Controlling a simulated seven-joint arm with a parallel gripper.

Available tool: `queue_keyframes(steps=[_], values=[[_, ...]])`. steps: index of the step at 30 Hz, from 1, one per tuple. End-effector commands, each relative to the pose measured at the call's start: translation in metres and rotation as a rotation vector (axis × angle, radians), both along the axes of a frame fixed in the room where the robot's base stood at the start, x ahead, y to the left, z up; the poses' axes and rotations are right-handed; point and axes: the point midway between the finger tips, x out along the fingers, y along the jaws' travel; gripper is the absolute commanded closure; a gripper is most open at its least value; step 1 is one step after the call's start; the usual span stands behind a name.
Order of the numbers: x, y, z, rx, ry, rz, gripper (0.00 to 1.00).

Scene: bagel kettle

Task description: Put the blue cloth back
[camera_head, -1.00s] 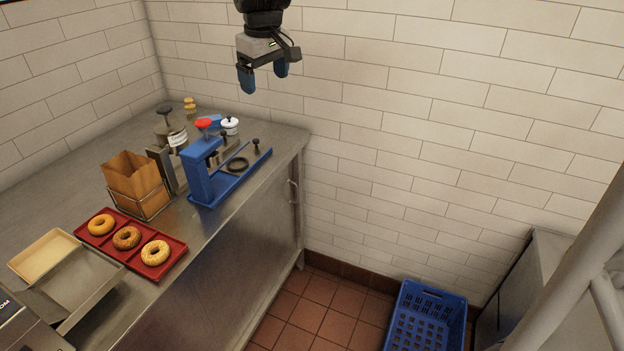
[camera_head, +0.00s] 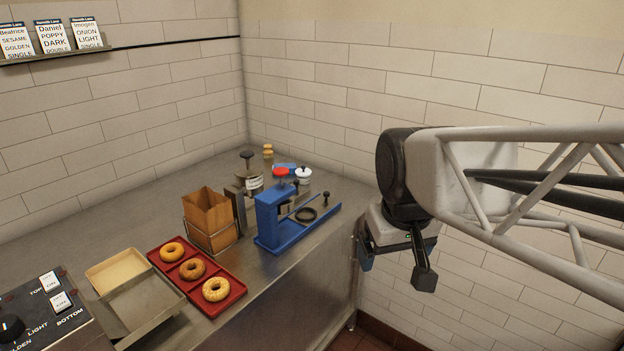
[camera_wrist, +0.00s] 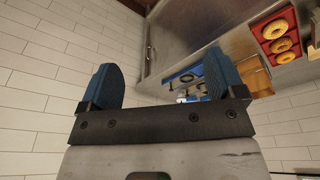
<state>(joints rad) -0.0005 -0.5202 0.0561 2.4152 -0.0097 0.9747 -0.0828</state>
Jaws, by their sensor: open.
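A small blue patch (camera_head: 286,166), perhaps the blue cloth, lies at the back of the counter behind the red-topped part of the blue press (camera_head: 268,215). It is mostly hidden, so I cannot be sure what it is. My gripper (camera_head: 394,270) is open and empty, off the counter's right edge in the head view and apart from everything. In the wrist view both blue fingers (camera_wrist: 163,80) stand wide apart, with the counter's front and the blue press beyond them.
Order cards (camera_head: 50,36) stand on a wall shelf.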

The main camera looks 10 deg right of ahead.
Motion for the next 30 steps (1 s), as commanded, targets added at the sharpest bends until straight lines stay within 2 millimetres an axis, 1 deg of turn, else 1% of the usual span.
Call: queue_keyframes(steps=[1, 3, 6, 10, 15, 30], values=[[-0.013, -0.001, -0.007, 0.003, -0.004, -0.017, 0.11], [-0.028, -0.001, -0.017, 0.008, -0.008, -0.042, 0.11], [-0.045, -0.002, -0.028, 0.015, -0.012, -0.071, 0.11], [-0.059, -0.003, -0.038, 0.019, -0.017, -0.096, 0.11], [-0.065, -0.003, -0.043, 0.022, -0.017, -0.106, 0.11], [-0.065, -0.003, -0.043, 0.022, -0.017, -0.106, 0.11]])
